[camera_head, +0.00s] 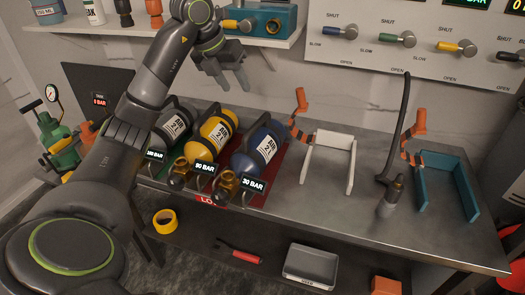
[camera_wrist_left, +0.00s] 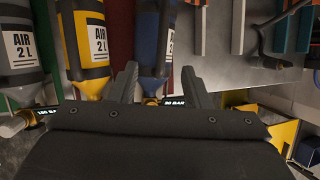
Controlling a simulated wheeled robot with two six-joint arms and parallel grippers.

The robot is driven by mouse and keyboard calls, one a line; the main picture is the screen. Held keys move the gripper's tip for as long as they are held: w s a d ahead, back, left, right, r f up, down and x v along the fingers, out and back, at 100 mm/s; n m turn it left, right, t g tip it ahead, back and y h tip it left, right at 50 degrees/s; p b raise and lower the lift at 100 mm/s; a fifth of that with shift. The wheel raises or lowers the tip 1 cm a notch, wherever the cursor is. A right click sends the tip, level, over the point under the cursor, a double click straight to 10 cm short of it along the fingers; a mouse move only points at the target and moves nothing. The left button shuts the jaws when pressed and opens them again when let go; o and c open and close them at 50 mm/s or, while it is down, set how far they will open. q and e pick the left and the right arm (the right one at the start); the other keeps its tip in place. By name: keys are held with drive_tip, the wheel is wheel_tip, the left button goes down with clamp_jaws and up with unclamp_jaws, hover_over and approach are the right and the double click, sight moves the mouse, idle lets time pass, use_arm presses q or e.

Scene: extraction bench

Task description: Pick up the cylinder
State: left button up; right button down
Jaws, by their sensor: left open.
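Three air cylinders lie side by side on the bench: a grey one (camera_head: 172,128), a yellow one (camera_head: 208,140) and a blue one (camera_head: 245,162), each with a white label and a valve at the near end. Displays by them read 90 BAR at the yellow and 30 BAR at the blue. My left gripper (camera_head: 234,84) is open and empty, raised above the cylinders. In the left wrist view, its fingers (camera_wrist_left: 158,84) spread below the blue cylinder (camera_wrist_left: 148,40), with the yellow (camera_wrist_left: 86,32) and grey (camera_wrist_left: 18,50) to the left. My right gripper is not in view.
A white bracket (camera_head: 350,160), a hose with a nozzle (camera_head: 390,195) and a teal bracket (camera_head: 450,205) occupy the bench to the right. A wall panel with levers (camera_head: 400,38) is behind. A shelf (camera_head: 275,42) with a teal box is above. A grey tray (camera_head: 310,262) lies below.

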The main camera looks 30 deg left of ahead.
use_arm(q)
approach(255, 124)
drive_tip(key=w, duration=0.1)
drive_tip(key=x, duration=0.4)
drive_tip(key=p+x, duration=0.1)
drive_tip(key=x, duration=0.1)
drive_tip(key=shift+a, duration=0.35)
drive_tip(key=x, duration=0.3)
drive_tip(key=p+x, duration=0.1)
drive_tip(key=shift+s+d+f, duration=0.25)
drive_tip(key=shift+d+f, duration=0.05)
drive_tip(key=shift+d, duration=0.05)
drive_tip(key=shift+w+f, duration=0.15)
drive_tip(key=shift+f, duration=0.2)
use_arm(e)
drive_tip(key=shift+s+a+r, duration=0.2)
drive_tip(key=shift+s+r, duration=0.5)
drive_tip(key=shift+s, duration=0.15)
use_arm(q)
drive_tip(key=shift+f, duration=0.2)
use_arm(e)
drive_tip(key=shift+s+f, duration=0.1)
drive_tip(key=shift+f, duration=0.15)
